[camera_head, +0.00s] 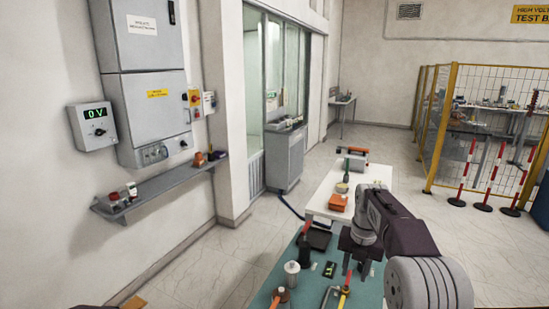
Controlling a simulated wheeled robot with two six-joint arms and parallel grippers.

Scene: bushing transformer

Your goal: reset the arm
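My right arm comes in from the right. A yellow-and-red handled item (344,296) is just below the fingers in the picture. I cannot tell whether they touch it. My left gripper is not in view; only a dark sliver shows at the bottom left edge.
The green table holds a grey cylinder (292,273), a dark tray (319,239) and small parts. A white table (322,199) with an orange box (338,202) stands behind. A wall shelf (165,189) is at left, yellow fencing (426,130) at right.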

